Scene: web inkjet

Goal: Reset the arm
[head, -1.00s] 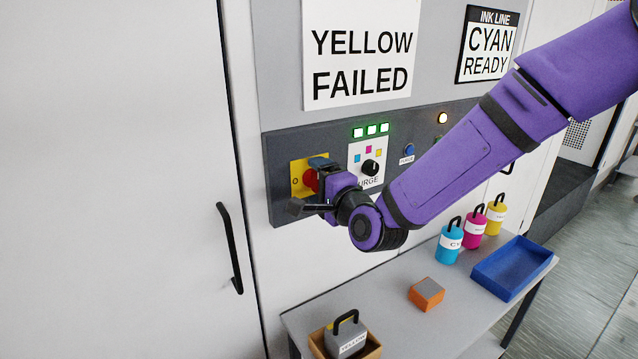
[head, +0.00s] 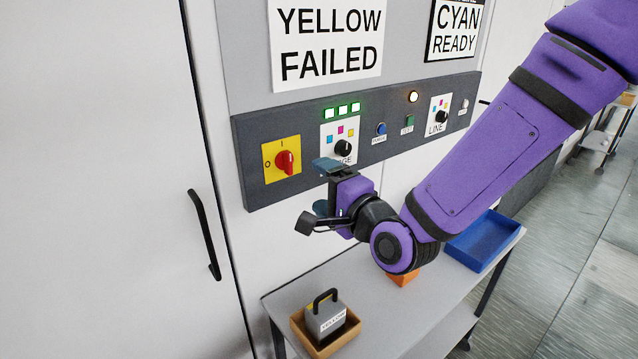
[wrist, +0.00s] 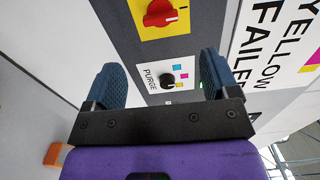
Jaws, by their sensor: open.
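My arm (head: 515,140) is purple and reaches in from the upper right of the head view. My gripper (head: 325,183) is in front of the lower edge of the control panel, just below the purge knob. In the wrist view my gripper (wrist: 165,85) shows its two blue-grey fingers wide apart with nothing between them. The purge knob (wrist: 167,79) shows beyond the gap between the fingers. The red rotary switch (head: 287,162) on its yellow plate is left of my gripper and clear of it. I cannot tell the exact gap between the fingers and the panel.
The control panel (head: 255,187) also carries a blue button (head: 381,129) and a line knob (head: 441,117). Below, the table (head: 385,312) holds a box (head: 301,333) with a grey YELLOW-labelled container (head: 327,318), and a blue tray (head: 481,247). My arm partly hides an orange block (head: 402,279). A door handle (head: 205,234) is at left.

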